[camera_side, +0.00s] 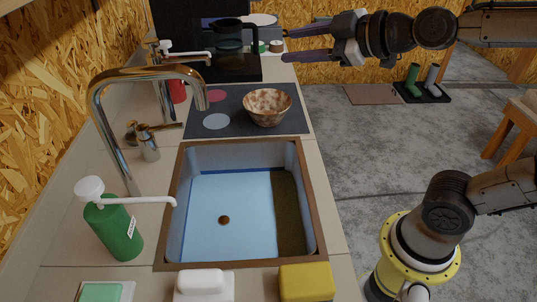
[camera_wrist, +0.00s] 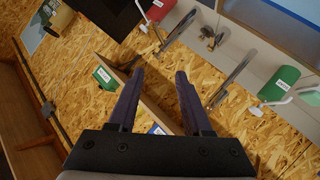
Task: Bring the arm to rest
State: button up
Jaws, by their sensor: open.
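My gripper (camera_side: 286,45) is in the upper part of the side view, with its two dark purple fingers pointing left. The fingers are apart, with nothing between them. It hangs in the air near the far end of the counter, and my arm reaches in from the right edge. In the wrist view my gripper (camera_wrist: 160,72) also shows open and empty. A chipboard wall (camera_wrist: 85,65) fills much of that view behind the fingers.
The counter holds a sink (camera_side: 230,215), a curved tap (camera_side: 140,75), a green soap bottle (camera_side: 115,228), a speckled bowl (camera_side: 267,107) on a dark mat (camera_side: 230,128), and a yellow sponge (camera_side: 306,282). A wooden stool (camera_side: 515,125) stands right. The grey floor (camera_side: 385,130) has clear room.

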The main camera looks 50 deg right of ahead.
jog(key=s+d+f+m+g, duration=0.1)
jog(key=s+f+m+g, duration=0.3)
jog(key=s+f, duration=0.2)
jog(key=s+d+f+m+g+h, duration=0.1)
jog(key=s+f+m+g, duration=0.3)
jog(key=s+f, duration=0.3)
jog(key=s, duration=0.4)
jog(key=shift+d+m, duration=0.4)
jog(key=w+a+f+m+g+y, duration=0.1)
jog(key=w+a+m+g+y, duration=0.1)
jog(key=w+a+m+y, duration=0.5)
jog(key=w+a+m+g+y, duration=0.25)
jog(key=w+a+y, duration=0.2)
jog(key=a, duration=0.45)
jog(key=m+t+y, duration=0.1)
jog(key=m+t, duration=1)
jog(key=m, duration=0.4)
send_near(149, 128)
jog(key=x, duration=0.7)
jog(key=shift+w+a+f, duration=0.1)
jog(key=shift+w+a, duration=0.15)
jog(key=shift+w, duration=0.05)
